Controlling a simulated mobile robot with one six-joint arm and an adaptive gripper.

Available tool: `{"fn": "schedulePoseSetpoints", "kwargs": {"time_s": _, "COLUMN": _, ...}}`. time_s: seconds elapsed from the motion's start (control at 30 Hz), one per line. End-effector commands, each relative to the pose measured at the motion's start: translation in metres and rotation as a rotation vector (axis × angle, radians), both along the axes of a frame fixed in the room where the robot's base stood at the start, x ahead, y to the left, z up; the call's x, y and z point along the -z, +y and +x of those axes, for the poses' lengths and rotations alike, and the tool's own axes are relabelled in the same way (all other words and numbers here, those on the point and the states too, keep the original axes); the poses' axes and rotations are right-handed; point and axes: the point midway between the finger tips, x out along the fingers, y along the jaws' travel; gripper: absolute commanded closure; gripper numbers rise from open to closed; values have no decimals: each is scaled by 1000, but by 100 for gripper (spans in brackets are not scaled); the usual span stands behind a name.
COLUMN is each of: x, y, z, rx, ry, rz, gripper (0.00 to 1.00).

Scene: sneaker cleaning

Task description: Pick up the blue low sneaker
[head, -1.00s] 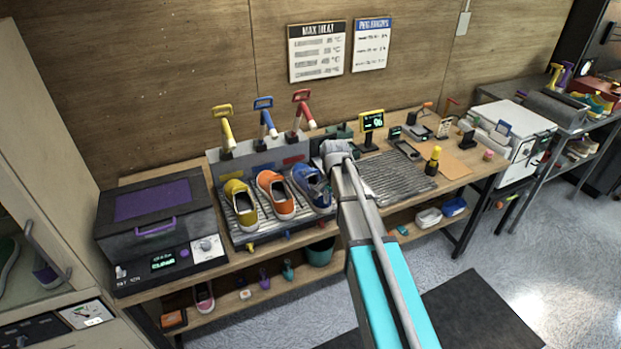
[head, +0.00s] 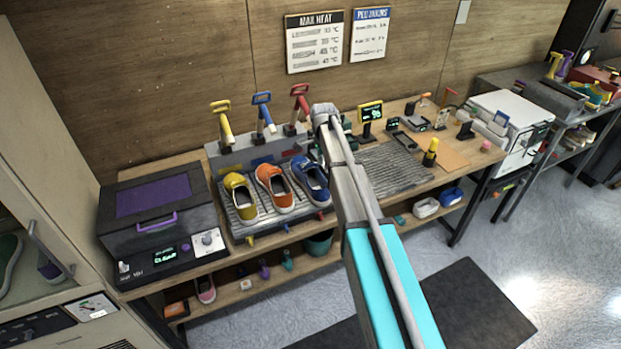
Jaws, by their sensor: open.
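The blue low sneaker (head: 311,181) stands on the ribbed grey rack at the right end of a row of three, beside the orange sneaker (head: 275,190). It has a pale sole and its toe points towards the front. My gripper (head: 323,118) is at the end of my arm, above and behind the blue sneaker's heel. It is open, though its fingers are mostly hidden by my arm. It appears apart from the sneaker, which still rests on the rack.
A yellow sneaker (head: 240,198) stands left of the orange one. Yellow, blue and red-handled tools (head: 264,115) rise behind the row. A grey box with a purple lid (head: 153,200) is at the left. A ribbed tray (head: 392,172) and a yellow bottle (head: 430,153) are at the right.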

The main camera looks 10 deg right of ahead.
Motion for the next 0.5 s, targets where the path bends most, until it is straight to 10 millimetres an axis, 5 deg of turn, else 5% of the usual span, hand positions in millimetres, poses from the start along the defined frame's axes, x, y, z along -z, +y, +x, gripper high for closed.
{"fn": "schedulePoseSetpoints", "kwargs": {"time_s": 0.5, "x": 39, "y": 0, "z": -3, "rx": -2, "ry": 0, "rz": 0, "gripper": 41}}
